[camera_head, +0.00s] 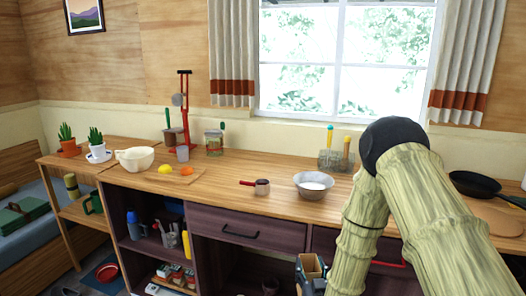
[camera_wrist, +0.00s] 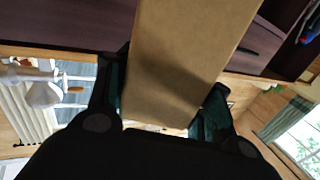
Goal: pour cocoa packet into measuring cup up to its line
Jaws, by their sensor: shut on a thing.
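My gripper (camera_head: 311,276) is low at the front of the counter, near the drawers, shut on a brown packet. In the wrist view the plain tan packet (camera_wrist: 185,55) fills the middle between the two dark fingers of my gripper (camera_wrist: 160,100). The packet's opening and contents cannot be made out. A small cup with a red handle (camera_head: 262,187) stands on the counter, up and left of my gripper. A small clear cup (camera_head: 182,154) stands farther back left. I cannot tell which is the measuring cup, and no line is readable on either.
A metal bowl with white contents (camera_head: 314,193) stands right of the red-handled cup. A cream bowl (camera_head: 134,160), lemon (camera_head: 165,169), orange (camera_head: 187,171) and glass jar (camera_head: 214,143) are left. A black pan (camera_head: 474,184) is right. Bare counter (camera_head: 225,179) lies between.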

